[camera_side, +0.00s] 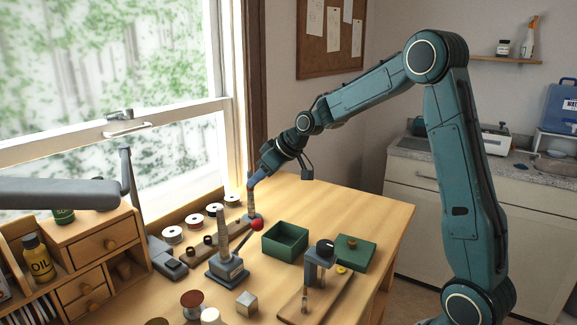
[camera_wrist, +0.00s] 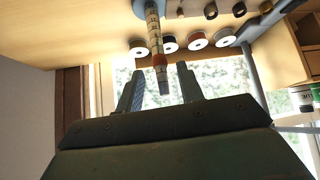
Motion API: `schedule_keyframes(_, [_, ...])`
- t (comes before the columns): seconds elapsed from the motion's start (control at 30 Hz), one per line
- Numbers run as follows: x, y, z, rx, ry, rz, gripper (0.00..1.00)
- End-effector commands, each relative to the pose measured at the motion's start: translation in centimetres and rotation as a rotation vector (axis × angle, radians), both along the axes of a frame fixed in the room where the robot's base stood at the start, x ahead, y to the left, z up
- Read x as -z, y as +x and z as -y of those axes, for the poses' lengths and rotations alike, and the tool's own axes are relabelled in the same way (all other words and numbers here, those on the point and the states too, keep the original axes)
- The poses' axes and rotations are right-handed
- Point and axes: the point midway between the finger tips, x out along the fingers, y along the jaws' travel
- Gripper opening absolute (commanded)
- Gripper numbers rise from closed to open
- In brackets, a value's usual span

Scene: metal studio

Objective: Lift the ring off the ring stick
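The ring stick (camera_wrist: 153,28) is a tapered, banded rod on a round grey base. In the side view the stick (camera_side: 251,206) stands upright near the window edge of the bench. An orange-copper band, which looks like the ring (camera_wrist: 158,60), sits around the stick near its dark tip; it is too small to make out clearly in the side view. My gripper (camera_wrist: 160,88) is open, with one finger on each side of the dark tip and visible gaps. In the side view my gripper (camera_side: 253,182) points down at the stick's top, hiding part of it.
Several spools (camera_side: 195,222) stand along the window side. A grey stand (camera_side: 226,266) and a red ball (camera_side: 257,224) on a rod are close in front. A green open box (camera_side: 285,240) lies to the right. A wooden board with a clamp-like tool (camera_side: 322,262) is farther front. The bench's back right is clear.

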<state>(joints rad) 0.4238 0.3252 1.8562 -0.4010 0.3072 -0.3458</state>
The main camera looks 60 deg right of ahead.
Motion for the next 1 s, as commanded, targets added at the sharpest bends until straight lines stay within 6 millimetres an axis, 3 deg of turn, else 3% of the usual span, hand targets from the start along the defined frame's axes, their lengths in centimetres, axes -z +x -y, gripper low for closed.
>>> schedule_keyframes(0.4, [1.8, 1.5, -0.3, -0.001, 0.001, -0.001, 0.38])
schedule_keyframes(0.83, [2.0, 1.7, -0.3, 0.0, 0.0, 0.0, 0.38])
schedule_keyframes(1.0, [2.0, 1.7, -0.3, 0.0, 0.0, 0.0, 0.07])
